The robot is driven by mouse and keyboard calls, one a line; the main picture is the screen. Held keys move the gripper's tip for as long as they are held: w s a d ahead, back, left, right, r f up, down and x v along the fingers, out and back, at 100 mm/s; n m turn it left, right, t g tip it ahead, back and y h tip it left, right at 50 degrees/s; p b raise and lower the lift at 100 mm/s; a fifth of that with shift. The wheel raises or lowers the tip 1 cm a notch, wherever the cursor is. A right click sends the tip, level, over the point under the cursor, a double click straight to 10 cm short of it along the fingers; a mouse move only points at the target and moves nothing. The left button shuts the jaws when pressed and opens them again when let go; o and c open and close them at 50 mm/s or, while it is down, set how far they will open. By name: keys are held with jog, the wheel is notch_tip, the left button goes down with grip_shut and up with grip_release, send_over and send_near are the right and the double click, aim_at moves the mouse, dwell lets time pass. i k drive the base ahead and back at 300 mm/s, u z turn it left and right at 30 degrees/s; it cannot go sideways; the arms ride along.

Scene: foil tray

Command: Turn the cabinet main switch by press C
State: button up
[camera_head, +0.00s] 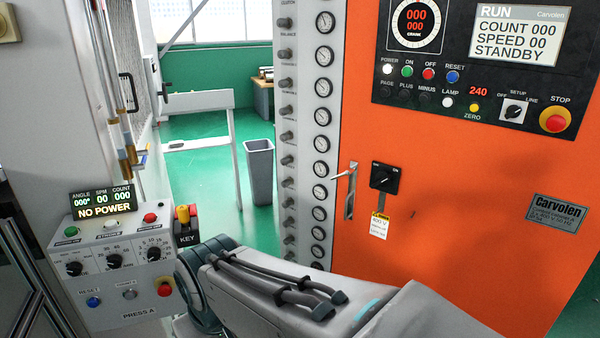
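A black rotary switch (385,178) is on the orange cabinet (450,240), right of the door handle. Small lettering above it is too small to read, and I cannot tell its position for sure. A yellow and white tag (379,224) marked 400 V hangs below it. No press C label shows on this cabinet. My arm crosses the bottom of the view, below and apart from the switch. My gripper is not in view.
The door handle (349,188) sticks out left of the switch. The cabinet's upper panel screen (515,35) reads RUN and STANDBY. At left, the PRESS A box (120,265) has a display (101,200) reading NO POWER. A grey bin (260,172) stands behind on green floor.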

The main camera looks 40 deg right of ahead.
aim_at(382, 179)
jog(key=z, duration=0.15)
jog(key=i, duration=0.75)
jog(key=z, duration=1)
jog(key=i, duration=0.4)
jog(key=z, duration=0.3)
